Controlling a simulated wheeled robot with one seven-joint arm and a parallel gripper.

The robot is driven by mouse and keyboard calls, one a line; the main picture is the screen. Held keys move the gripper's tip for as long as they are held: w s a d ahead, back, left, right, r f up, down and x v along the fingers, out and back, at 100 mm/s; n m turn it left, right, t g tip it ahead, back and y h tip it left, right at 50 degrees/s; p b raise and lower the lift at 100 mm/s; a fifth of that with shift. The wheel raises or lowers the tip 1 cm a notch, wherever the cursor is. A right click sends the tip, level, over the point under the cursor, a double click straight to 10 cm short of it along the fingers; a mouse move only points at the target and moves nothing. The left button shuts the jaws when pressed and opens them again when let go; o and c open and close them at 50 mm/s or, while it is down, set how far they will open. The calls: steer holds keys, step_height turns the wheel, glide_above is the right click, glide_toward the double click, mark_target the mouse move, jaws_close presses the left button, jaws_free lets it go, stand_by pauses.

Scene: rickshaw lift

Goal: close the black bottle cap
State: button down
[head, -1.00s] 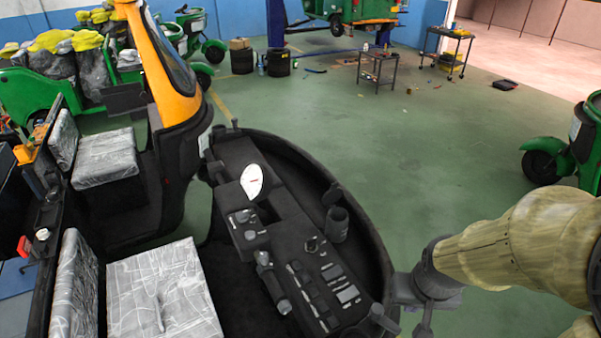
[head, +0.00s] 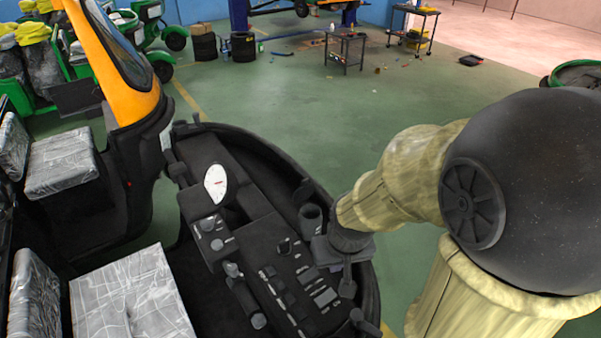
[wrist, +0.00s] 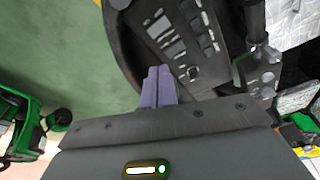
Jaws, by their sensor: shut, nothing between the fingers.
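A black cup-like cylinder (head: 311,218) stands inside the right rim of the rickshaw's console in the head view. A small dark piece (head: 303,191), perhaps its raised cap, is just behind it. I cannot tell whether the two are joined. My gripper (head: 347,288) is over the console's right edge, in front and to the right of the cylinder and apart from it. Its fingers also show in the wrist view (wrist: 158,84), shut together with nothing between them.
The black console (head: 275,275) carries buttons, knobs and a lever (head: 243,295). A white oval gauge (head: 215,183) stands up from it. The curved dark rim (head: 262,148) surrounds it. Plastic-covered seats (head: 130,295) lie to the left. Green floor is open beyond the rim.

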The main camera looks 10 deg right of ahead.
step_height(320, 180, up, 4)
steer(key=n+t+y+b, duration=0.2)
steer(key=n+b, duration=0.3)
steer(key=b, duration=1)
glide_above(304, 191)
steer(key=shift+w+d+f, duration=0.1)
steer(key=shift+d+f, duration=0.05)
steer(key=p+x, duration=0.2)
steer(key=x, duration=0.8)
steer(key=shift+s+d+f+p, duration=0.1)
steer(key=shift+s+d+p, duration=0.2)
steer(key=shift+s, duration=0.5)
steer(key=shift+s+d+f+p, duration=0.1)
steer(key=shift+s+d, duration=0.35)
steer(key=shift+s, duration=0.4)
